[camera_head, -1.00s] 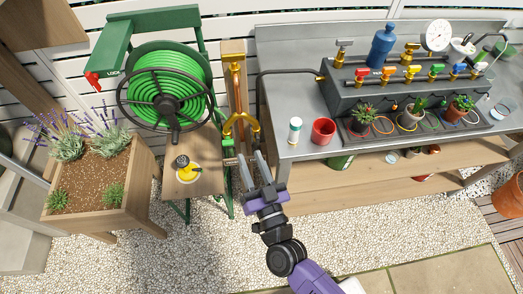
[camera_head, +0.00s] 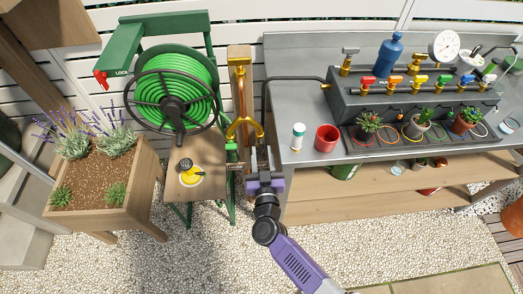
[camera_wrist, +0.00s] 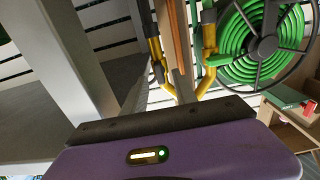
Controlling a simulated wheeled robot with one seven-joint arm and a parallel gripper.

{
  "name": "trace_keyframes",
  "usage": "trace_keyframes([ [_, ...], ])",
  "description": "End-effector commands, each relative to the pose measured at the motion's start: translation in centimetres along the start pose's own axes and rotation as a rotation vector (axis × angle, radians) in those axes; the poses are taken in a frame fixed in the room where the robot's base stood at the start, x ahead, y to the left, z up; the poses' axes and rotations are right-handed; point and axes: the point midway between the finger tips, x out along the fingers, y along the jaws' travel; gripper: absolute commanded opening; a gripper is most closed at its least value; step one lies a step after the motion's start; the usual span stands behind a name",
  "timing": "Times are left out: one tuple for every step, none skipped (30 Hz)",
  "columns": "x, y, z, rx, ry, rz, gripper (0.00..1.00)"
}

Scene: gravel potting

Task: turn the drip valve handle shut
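A brass forked pipe (camera_head: 244,128) hangs on the wooden post left of the bench; its two legs also show in the wrist view (camera_wrist: 157,58). Several valves with coloured handles, among them a red handle (camera_head: 369,82) and a yellow handle (camera_head: 420,79), stand on the grey manifold (camera_head: 400,100). I cannot tell which handle is the drip valve's. My gripper (camera_head: 262,156) is just below and right of the forked pipe, beside the bench's left end. I see nothing held.
The bench (camera_head: 290,160) stands close on the right, with a white bottle (camera_head: 298,136) and a red cup (camera_head: 326,138) near its front left corner. The green hose reel (camera_head: 175,95) and a small wooden stand (camera_head: 205,183) are on the left. Gravel below is open.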

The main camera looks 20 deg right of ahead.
Motion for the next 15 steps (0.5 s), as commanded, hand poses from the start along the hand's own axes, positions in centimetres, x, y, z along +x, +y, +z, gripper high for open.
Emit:
trace_keyframes([
  [0.6,0.0,0.1,-0.001,0.000,0.000,0.34],
  [0.8,0.0,0.1,-0.001,0.000,0.000,0.34],
  [1.1,0.0,0.0,0.000,0.000,0.000,0.34],
  [1.3,0.0,0.0,0.000,0.001,0.000,0.34],
  [1.4,0.0,0.0,0.000,0.001,0.000,0.34],
  [1.5,0.0,0.0,0.000,0.000,0.000,0.34],
  [1.6,0.0,0.0,0.000,0.000,-0.001,0.34],
  [1.6,0.0,0.0,0.000,0.000,-0.001,0.34],
  [1.6,0.0,0.0,0.000,-0.001,-0.001,0.34],
  [1.6,0.0,0.0,0.000,-0.001,-0.001,0.34],
  [1.6,0.0,0.0,0.000,-0.001,-0.001,0.34],
  [1.6,0.0,0.0,0.000,-0.001,-0.001,0.34],
  [1.6,0.0,0.0,0.000,-0.001,-0.001,0.34],
  [1.6,0.0,0.0,0.000,-0.001,-0.001,0.34],
  [1.6,0.0,0.0,0.000,-0.001,-0.001,0.26],
])
